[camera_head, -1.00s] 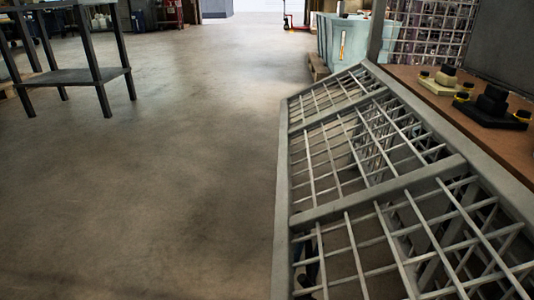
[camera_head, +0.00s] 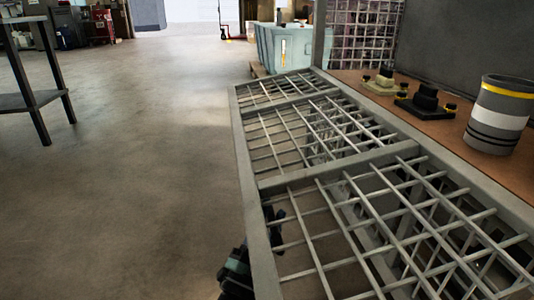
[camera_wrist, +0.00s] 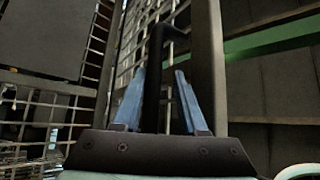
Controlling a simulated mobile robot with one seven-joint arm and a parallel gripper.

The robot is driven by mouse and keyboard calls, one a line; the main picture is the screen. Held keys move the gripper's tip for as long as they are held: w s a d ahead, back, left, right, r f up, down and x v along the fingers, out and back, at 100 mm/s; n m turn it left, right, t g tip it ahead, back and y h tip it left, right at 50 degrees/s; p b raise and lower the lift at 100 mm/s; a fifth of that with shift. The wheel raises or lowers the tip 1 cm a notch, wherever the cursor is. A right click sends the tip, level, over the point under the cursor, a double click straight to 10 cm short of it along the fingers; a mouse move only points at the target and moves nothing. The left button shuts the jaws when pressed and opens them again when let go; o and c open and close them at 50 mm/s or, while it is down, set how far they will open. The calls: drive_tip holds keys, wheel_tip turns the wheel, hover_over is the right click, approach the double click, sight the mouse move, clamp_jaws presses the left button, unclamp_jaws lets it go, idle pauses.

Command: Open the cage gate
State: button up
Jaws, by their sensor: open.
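The cage gate (camera_head: 340,167) is a grey steel frame with wire mesh, running along the right half of the head view. In the wrist view its mesh and an upright grey post (camera_wrist: 210,60) rise ahead. A black bar handle (camera_wrist: 154,80), bent to the right at its top, stands in front of them. My gripper (camera_wrist: 160,75) is open, its two blue fingers on either side of the handle with visible gaps. Whether a finger touches it I cannot tell. In the head view a dark part of my arm (camera_head: 236,272) shows beside the gate's near left edge; the fingertips are hidden.
Right of the gate is a brown worktop (camera_head: 450,118) with black and cream parts and a grey drum (camera_head: 500,115) with yellow and white bands. A pale blue bin (camera_head: 285,48) stands beyond. A dark table (camera_head: 35,98) is at left. The floor (camera_head: 150,180) between is clear.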

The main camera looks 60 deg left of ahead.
drive_tip(key=shift+r, duration=0.25)
drive_tip(key=shift+s+d+f+b, duration=0.2)
drive_tip(key=shift+d+f+b, duration=0.3)
drive_tip(key=shift+f, duration=0.15)
drive_tip(key=shift+s+d+f+b, duration=0.15)
drive_tip(key=shift+d+f+b, duration=0.3)
drive_tip(key=shift+f, duration=0.15)
drive_tip(key=s+d+f, duration=0.2)
drive_tip(key=d+f, duration=0.6)
drive_tip(key=shift+s+f, duration=0.25)
